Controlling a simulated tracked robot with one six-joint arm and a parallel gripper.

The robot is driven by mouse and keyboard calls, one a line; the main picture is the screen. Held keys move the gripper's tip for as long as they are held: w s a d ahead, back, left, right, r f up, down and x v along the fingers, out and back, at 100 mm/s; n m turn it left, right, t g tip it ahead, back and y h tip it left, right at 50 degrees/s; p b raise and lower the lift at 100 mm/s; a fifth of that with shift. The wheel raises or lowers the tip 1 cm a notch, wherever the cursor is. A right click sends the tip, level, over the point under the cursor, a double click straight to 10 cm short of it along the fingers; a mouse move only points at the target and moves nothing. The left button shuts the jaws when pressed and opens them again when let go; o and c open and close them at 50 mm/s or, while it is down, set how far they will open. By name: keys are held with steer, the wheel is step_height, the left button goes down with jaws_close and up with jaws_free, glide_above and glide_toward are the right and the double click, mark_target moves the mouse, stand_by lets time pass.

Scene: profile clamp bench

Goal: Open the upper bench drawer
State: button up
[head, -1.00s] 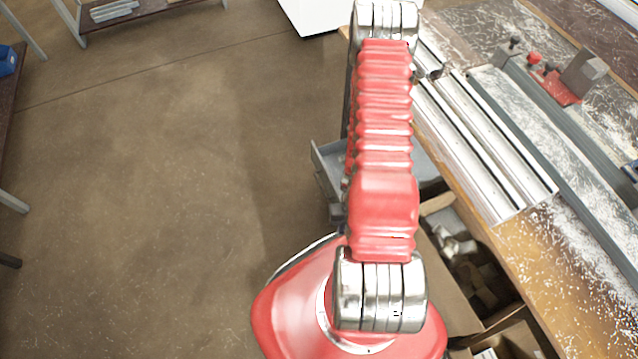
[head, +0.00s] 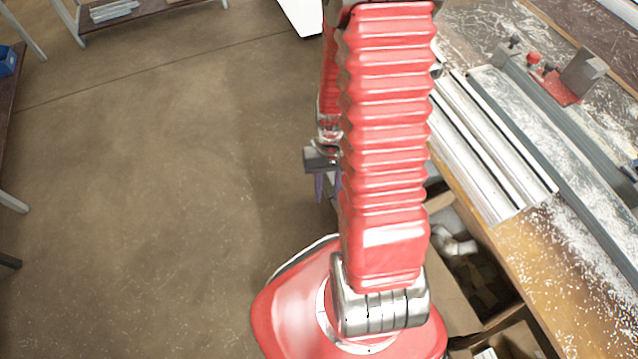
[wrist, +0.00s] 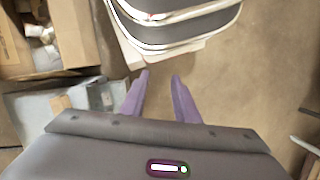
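A grey-blue drawer (wrist: 28,108) stands pulled out from under the bench in the wrist view, at the left, with part of it cut off by my gripper's body. In the head view my arm and gripper hide nearly all of it, so how far out it is cannot be told there. My gripper (wrist: 161,76) has its two purple fingers apart with only floor and my base's edge seen between them. In the head view my gripper (head: 326,188) points down just left of my arm, in front of the bench. The drawer's handle does not show.
The bench top (head: 545,240) at the right carries metal profiles (head: 485,150) and a red clamp (head: 560,88). Below its edge is an open compartment (head: 470,265) with loose parts. My red base is close to my fingers. The floor at the left is clear.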

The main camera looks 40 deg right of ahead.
steer(key=a+r+n+t, duration=0.1)
steer(key=a+r, duration=0.3)
steer(key=r, duration=0.7)
steer(key=a+r+n+t+h, duration=0.1)
steer(key=a+r+t, duration=0.3)
steer(key=r, duration=0.7)
steer(key=a+r+n+t+h, duration=0.1)
steer(key=a+r, duration=0.4)
steer(key=r, duration=0.6)
steer(key=shift+s+r+n+t, duration=0.25)
steer(key=shift+r+n+t, duration=0.1)
steer(key=shift+n+t, duration=0.55)
